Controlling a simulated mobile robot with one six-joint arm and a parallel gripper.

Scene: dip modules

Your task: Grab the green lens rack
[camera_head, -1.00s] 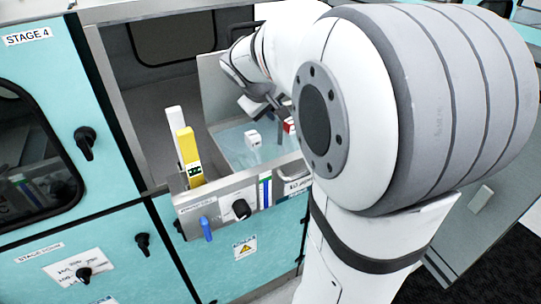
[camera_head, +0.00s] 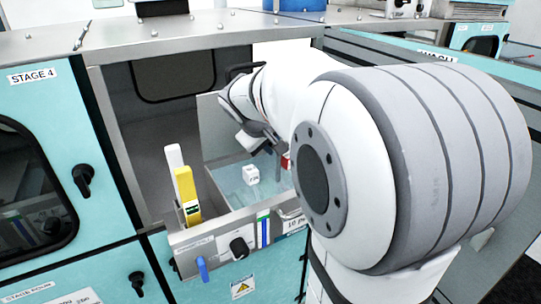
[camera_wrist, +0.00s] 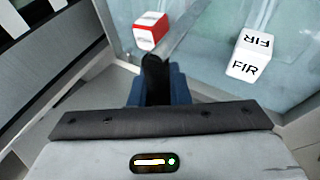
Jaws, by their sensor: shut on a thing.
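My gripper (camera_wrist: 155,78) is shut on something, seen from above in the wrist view. A dark finger is in front, and dark blue shapes (camera_wrist: 179,84) show on both sides of it. I cannot tell whether they are the held thing or part of my gripper. No clearly green rack shows in either view. In the head view my gripper (camera_head: 268,140) is over the right part of the open bay, and what it holds is hidden there.
A white block marked FIR (camera_wrist: 250,55) and a red and white block (camera_wrist: 150,30) lie on the pale blue tray floor (camera_wrist: 205,45). White and yellow upright pieces (camera_head: 186,190) stand at the bay's front left. A knob panel (camera_head: 215,245) fronts the bay.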

